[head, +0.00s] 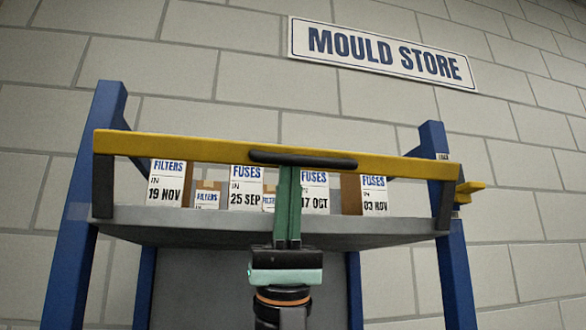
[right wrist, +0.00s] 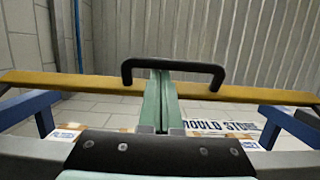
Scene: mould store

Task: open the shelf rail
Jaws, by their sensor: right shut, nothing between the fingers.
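The yellow shelf rail (head: 200,148) runs across the front of the shelf, in front of the cartons' upper parts, on a dark arm at each end. A black bar handle (head: 303,159) sits at its middle. In the right wrist view the rail (right wrist: 70,83) spans the picture and the handle (right wrist: 172,62) is a black arch. My right gripper (head: 289,172) is upright, its green fingers together and empty. The fingertips (right wrist: 160,74) meet the handle area at its middle; whether they touch it I cannot tell. My left gripper is not in view.
The grey shelf board (head: 180,222) holds several labelled cartons, including a fuses carton (head: 246,187) and a filters carton (head: 167,183). Blue posts stand left (head: 92,180) and right (head: 445,200). A yellow piece (head: 470,189) juts out at the right post. A sign (head: 382,52) hangs on the wall.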

